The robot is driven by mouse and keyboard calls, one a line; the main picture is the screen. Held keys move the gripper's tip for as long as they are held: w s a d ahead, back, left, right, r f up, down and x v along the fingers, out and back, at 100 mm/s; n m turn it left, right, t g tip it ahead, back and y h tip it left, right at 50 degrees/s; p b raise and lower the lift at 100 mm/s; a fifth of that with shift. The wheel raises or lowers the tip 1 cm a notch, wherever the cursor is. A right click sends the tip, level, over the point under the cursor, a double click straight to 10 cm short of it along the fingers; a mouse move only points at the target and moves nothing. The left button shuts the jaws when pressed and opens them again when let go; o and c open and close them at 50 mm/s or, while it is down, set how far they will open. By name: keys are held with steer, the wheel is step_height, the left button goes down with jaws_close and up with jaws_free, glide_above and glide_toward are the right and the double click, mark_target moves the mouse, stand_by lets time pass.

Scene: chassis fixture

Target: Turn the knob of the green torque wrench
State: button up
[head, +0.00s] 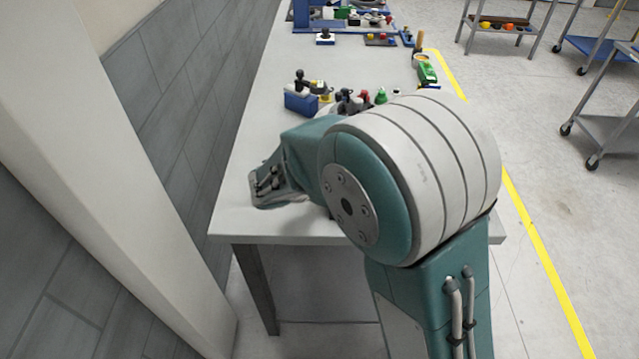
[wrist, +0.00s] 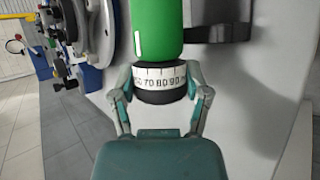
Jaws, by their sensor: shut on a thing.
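In the wrist view, the green torque wrench (wrist: 157,22) has a smooth green body at the top centre. Below it is its knob (wrist: 160,96), dark with a white scale band (wrist: 158,73) on which 70, 80 and 90 can be read. My gripper (wrist: 159,82) has one finger on each side of the knob and is shut on it. In the head view, my arm hides the gripper and the knob, and I cannot tell which green item there is the wrench.
In the head view, the grey table (head: 270,222) bears a blue block (head: 300,103), a green tool (head: 426,72) near the right edge and fixtures at the far end. A wall (head: 180,90) runs along the left. Carts (head: 610,125) stand on the right; the table's near left is clear.

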steer(key=t, duration=0.1)
steer(key=m+t+h, duration=0.1)
steer(key=t, duration=0.2)
steer(key=shift+s+f+t+h, duration=0.1)
steer(key=shift+f+t+h, duration=0.2)
steer(key=shift+t+h, duration=0.1)
steer(key=m+t+h, duration=0.1)
steer(key=m+t, duration=0.1)
steer(key=shift+t, duration=0.4)
steer(key=shift+d+m+t+h, duration=0.1)
steer(key=shift+m+t+h, duration=0.2)
steer(key=shift+h, duration=0.2)
stand_by(0.4)
stand_by(0.9)
steer(key=o, duration=0.9)
steer(key=shift+o, duration=1.3)
steer(key=shift+s+a, duration=0.3)
steer(key=shift+a, duration=0.05)
steer(key=v, duration=1.1)
steer(key=shift+d+f, duration=0.1)
